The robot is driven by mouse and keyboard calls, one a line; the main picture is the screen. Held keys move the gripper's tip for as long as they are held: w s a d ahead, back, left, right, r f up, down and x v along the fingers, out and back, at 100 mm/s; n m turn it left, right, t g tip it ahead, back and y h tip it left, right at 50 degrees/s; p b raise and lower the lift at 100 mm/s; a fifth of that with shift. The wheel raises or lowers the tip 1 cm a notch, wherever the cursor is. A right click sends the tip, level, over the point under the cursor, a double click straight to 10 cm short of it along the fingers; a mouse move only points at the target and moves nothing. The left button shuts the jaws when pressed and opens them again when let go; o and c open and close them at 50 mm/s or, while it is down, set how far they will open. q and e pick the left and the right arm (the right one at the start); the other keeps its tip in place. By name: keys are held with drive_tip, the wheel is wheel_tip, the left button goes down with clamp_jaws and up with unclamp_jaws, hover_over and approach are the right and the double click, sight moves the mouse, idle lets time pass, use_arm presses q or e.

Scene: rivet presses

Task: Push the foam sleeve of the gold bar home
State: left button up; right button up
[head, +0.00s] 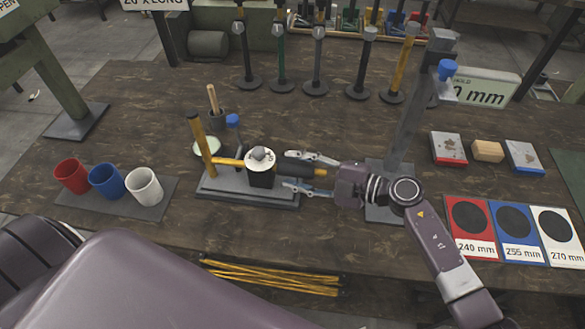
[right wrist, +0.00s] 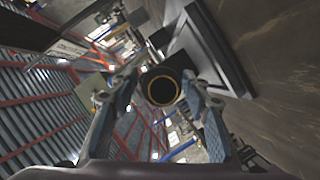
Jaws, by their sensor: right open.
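The gold bar (head: 230,162) lies level through a dark clamp block with a round white top (head: 260,160) on a grey fixture base (head: 225,188). The black foam sleeve (head: 293,168) is around the bar on the right side of the clamp. My right gripper (head: 300,172) is open, with one finger on each side of the sleeve and bar end, pointing left. In the right wrist view the sleeve (right wrist: 176,76) shows end-on between the open fingers (right wrist: 162,105), with a gold ring around a dark hole. Finger contact cannot be told. My left gripper is not in view.
An upright yellow post (head: 200,145) and a blue-knobbed lever (head: 233,122) stand at the fixture. Red, blue and white cups (head: 107,181) are at left. A tall grey press (head: 410,110) stands close behind my right gripper. Upright bars in round stands (head: 317,65) line the back.

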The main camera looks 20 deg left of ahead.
drive_tip(key=v, duration=1.1)
drive_tip(key=shift+s+f, duration=0.1)
drive_tip(key=shift+s, duration=0.05)
